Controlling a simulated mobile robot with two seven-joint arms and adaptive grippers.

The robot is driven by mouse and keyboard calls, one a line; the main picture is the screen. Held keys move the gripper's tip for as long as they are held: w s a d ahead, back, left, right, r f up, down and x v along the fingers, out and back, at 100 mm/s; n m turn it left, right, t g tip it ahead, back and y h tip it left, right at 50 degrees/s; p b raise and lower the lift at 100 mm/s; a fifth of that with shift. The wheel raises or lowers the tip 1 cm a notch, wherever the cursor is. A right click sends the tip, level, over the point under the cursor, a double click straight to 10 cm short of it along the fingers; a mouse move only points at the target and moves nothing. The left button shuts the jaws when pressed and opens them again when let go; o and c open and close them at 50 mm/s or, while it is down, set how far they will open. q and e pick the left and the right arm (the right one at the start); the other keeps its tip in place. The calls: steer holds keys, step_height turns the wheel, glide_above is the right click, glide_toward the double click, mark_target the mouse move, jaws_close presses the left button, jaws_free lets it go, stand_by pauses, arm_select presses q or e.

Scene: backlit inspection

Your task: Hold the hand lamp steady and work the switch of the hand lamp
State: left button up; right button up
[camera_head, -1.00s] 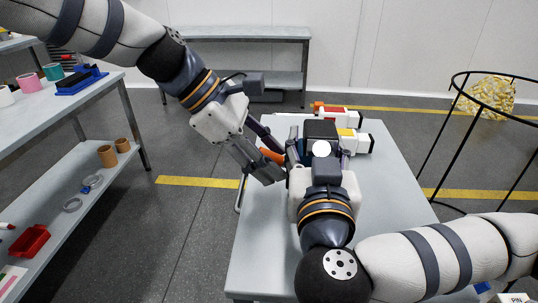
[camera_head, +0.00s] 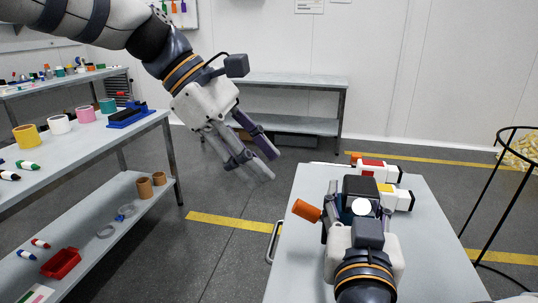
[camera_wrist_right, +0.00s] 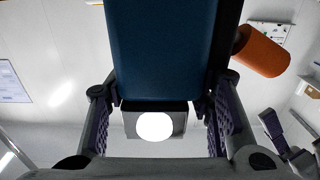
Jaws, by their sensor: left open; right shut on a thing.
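The hand lamp (camera_head: 358,186) is a dark, boxy body with a bright white disc, seen over the grey table (camera_head: 300,262). My right gripper (camera_head: 357,214) is shut on it. In the right wrist view the lamp's dark blue body (camera_wrist_right: 160,50) lies between the fingers, the white disc below it. An orange cylinder (camera_head: 306,211) sticks out left of the lamp; it also shows in the right wrist view (camera_wrist_right: 262,52). I cannot tell whether it is part of the lamp, and no switch is clearly seen. My left gripper (camera_head: 256,165) is open and empty, up and left of the cylinder.
A red-and-white thing (camera_head: 374,166) and a yellow-and-white thing (camera_head: 402,199) lie on the table behind the lamp. A shelf (camera_head: 92,150) with tape rolls stands left. A black hoop stand (camera_head: 489,190) is on the right. The floor between shelf and table is clear.

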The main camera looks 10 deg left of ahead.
steer(key=o, duration=1.4)
steer(key=shift+w+f, duration=0.1)
steer(key=shift+f, duration=0.15)
steer(key=shift+c, duration=0.2)
steer(key=shift+r, duration=0.1)
steer(key=shift+r, duration=0.1)
